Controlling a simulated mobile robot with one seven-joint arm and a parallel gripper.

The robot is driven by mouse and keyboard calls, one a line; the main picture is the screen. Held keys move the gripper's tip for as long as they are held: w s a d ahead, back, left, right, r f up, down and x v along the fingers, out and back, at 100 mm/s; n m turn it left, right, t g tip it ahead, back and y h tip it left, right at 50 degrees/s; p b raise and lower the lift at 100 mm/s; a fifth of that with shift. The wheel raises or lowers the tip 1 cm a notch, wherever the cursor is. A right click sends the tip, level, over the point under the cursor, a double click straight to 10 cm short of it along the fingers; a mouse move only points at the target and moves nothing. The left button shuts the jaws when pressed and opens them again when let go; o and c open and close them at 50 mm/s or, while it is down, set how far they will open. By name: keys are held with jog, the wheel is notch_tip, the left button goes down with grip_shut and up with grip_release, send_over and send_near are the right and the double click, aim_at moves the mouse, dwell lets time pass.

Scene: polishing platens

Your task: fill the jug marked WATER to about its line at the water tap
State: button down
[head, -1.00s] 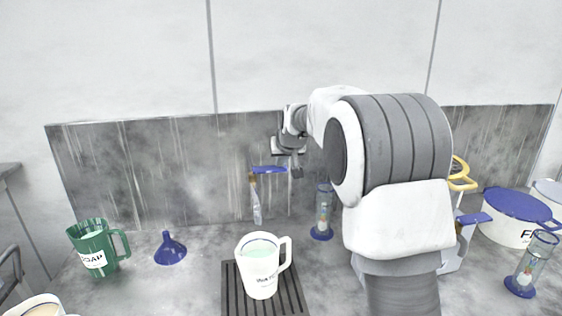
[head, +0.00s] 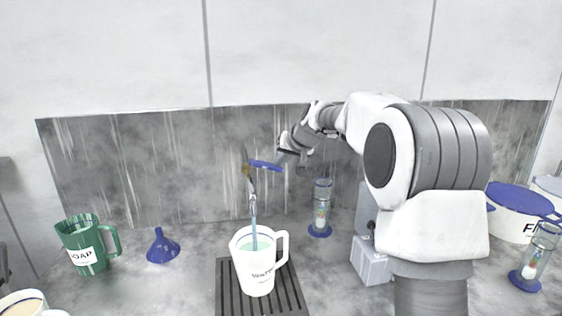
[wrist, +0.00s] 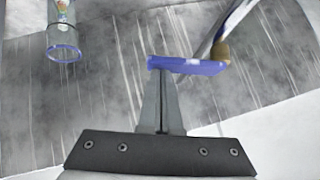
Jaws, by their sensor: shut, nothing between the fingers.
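The white jug marked WATER (head: 257,272) stands upright on the slotted drain grate (head: 230,297), under the tap. A stream runs from the tap (head: 247,172) into the jug, and pale liquid shows inside it. The liquid's level against any line cannot be made out. The tap's blue lever (head: 266,165) points right. My gripper (head: 284,158) is at the lever's free end. In the wrist view my gripper (wrist: 163,132) is shut and empty, its fingertips at or just beside the blue lever (wrist: 188,66); contact is hard to tell.
A green SOAP jug (head: 86,250) and a blue funnel (head: 162,247) stand left. A blue-based glass cylinder (head: 322,208) stands right of the grate, with another (head: 535,258) far right. A blue-lidded white pot (head: 515,215) is at the right.

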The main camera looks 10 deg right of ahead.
jog(key=shift+a+r+p, duration=0.1)
jog(key=shift+r+p, duration=0.45)
jog(key=shift+r, duration=0.2)
jog(key=shift+r, duration=0.2)
jog(key=r+p, duration=0.1)
jog(key=r, duration=0.1)
jog(key=r+p, duration=0.1)
jog(key=p, duration=0.1)
jog(key=shift+d+r, duration=0.2)
jog(key=shift+r, duration=0.2)
jog(key=b+v, duration=0.1)
jog(key=v, duration=0.9)
jog(key=shift+a, duration=0.45)
jog(key=shift+a+r, duration=0.1)
